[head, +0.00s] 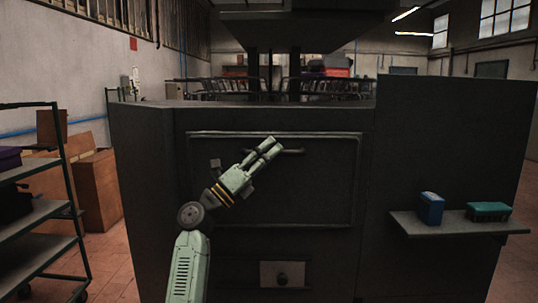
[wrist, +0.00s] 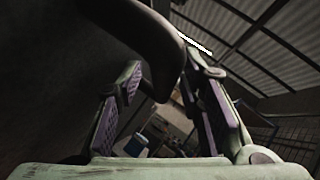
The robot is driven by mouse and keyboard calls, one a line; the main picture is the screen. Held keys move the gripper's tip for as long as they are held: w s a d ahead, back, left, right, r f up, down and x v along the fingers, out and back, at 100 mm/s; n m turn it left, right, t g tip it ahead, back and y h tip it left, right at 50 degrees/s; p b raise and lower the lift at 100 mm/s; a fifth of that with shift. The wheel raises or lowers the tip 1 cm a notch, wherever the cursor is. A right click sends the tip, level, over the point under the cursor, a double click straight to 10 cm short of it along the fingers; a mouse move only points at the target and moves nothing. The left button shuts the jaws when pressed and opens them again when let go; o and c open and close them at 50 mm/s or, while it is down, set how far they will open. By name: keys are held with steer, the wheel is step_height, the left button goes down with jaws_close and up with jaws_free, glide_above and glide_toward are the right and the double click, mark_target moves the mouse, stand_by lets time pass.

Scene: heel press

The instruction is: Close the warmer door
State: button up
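The warmer door (head: 320,190) is a dark rectangular panel with a raised rim on the front of the dark machine. In the head view it looks about flush with the front; a small gap cannot be ruled out. Its bar handle (head: 292,151) is near the top of the panel, partly hidden by my gripper. My gripper (head: 269,146) is in front of the door at the handle's left end. In the wrist view the fingers (wrist: 170,105) stand apart, and a dark curved bar (wrist: 165,40), apparently the handle, reaches between them. I cannot tell whether they touch it.
A side shelf (head: 455,224) at the right holds a blue box (head: 431,208) and a green-topped item (head: 488,211). A plate with a knob (head: 282,278) is below the door. A metal rack (head: 45,240) and brown boxes (head: 98,190) stand at the left.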

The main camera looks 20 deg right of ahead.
steer(key=v, duration=1.2)
